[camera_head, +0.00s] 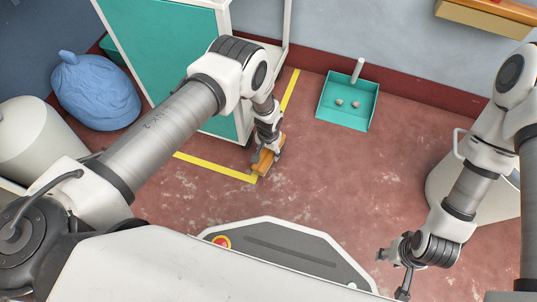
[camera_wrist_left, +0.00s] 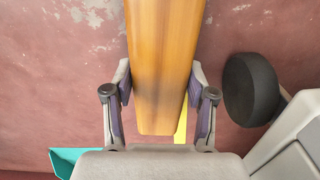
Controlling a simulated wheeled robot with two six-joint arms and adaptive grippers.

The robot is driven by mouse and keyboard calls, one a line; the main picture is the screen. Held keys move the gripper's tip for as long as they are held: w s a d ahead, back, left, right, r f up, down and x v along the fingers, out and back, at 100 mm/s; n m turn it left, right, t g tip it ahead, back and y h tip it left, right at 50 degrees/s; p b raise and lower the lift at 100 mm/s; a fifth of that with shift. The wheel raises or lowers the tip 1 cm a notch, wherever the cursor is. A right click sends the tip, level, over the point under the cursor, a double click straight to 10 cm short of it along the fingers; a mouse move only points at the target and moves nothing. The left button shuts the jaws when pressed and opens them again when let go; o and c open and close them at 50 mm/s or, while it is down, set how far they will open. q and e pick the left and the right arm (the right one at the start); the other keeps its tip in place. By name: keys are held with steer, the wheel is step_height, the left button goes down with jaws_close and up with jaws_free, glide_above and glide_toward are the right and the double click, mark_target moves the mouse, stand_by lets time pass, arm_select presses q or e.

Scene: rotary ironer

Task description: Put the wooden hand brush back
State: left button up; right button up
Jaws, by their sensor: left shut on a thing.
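The wooden hand brush (camera_head: 262,160) is in my left gripper (camera_head: 267,150), low over the red floor beside the teal cabinet. In the left wrist view, the brush's orange-brown wooden body (camera_wrist_left: 165,60) lies between the two fingers of the left gripper (camera_wrist_left: 162,92), which is shut on it. Its bristles are hidden, and I cannot tell whether it touches the floor. My right gripper (camera_head: 394,272) is at the lower right of the head view, away from the brush. Its finger opening is unclear.
A teal dustpan (camera_head: 332,119) with two small lumps lies near the wall. A wooden shelf (camera_head: 485,18) is at upper right. The teal cabinet (camera_head: 160,45), blue bag (camera_head: 95,92) and yellow floor line (camera_head: 215,166) are at left. Floor right of the brush is clear.

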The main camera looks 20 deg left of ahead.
mark_target(268, 151)
arm_select(q)
steer(key=shift+r, duration=0.1)
steer(key=shift+c, duration=0.7)
steer(key=o, duration=1.4)
steer(key=shift+o, duration=0.2)
step_height(268, 151, up, 8)
steer(key=p, duration=0.4)
steer(key=shift+f+p, duration=0.2)
steer(key=shift+p, duration=0.2)
steer(key=shift+f, duration=0.1)
